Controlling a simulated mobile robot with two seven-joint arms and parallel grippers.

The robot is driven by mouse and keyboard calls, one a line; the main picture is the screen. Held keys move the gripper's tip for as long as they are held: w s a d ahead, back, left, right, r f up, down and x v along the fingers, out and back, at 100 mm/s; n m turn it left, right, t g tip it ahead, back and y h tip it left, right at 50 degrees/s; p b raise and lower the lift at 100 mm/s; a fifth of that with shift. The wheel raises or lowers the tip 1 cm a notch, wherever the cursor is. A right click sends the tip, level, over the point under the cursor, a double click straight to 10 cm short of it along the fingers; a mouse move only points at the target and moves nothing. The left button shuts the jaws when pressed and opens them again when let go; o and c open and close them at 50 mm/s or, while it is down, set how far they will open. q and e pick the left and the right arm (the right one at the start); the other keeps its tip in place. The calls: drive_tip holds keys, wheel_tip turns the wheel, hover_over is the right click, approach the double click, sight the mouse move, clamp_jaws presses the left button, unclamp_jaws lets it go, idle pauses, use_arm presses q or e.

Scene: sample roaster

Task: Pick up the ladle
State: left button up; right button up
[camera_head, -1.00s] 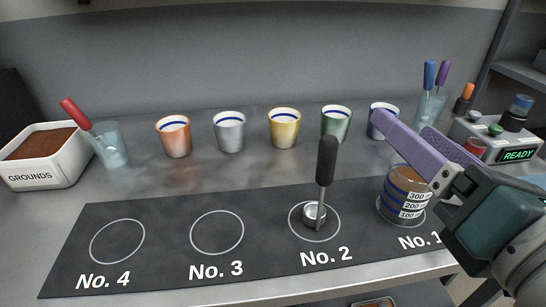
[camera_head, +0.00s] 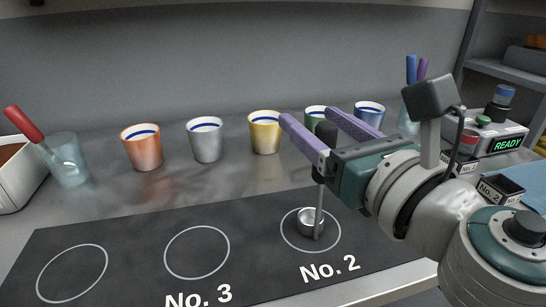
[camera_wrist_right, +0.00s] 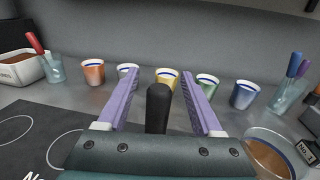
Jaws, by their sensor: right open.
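The ladle (camera_head: 318,196) stands upright in the No. 2 circle, its small metal bowl on the black mat (camera_head: 130,240) and its black handle pointing up. My right gripper (camera_head: 305,122) is open, with its two purple fingers at the height of the handle's top. In the right wrist view the ladle's black handle (camera_wrist_right: 158,108) shows between the open fingers (camera_wrist_right: 160,88), apart from both. In the head view the gripper's palm hides part of the handle. My left gripper is not in view.
Several coloured cups, such as the yellow one (camera_head: 265,132), stand in a row behind. A glass with a red-handled tool (camera_head: 68,160) is at left. In the right wrist view a glass of brown grounds (camera_wrist_right: 268,158) is close at right. The mat's left part is clear.

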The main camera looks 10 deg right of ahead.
drive_tip(key=shift+w+a, duration=0.15)
drive_tip(key=shift+w, duration=0.5)
clamp_jaws()
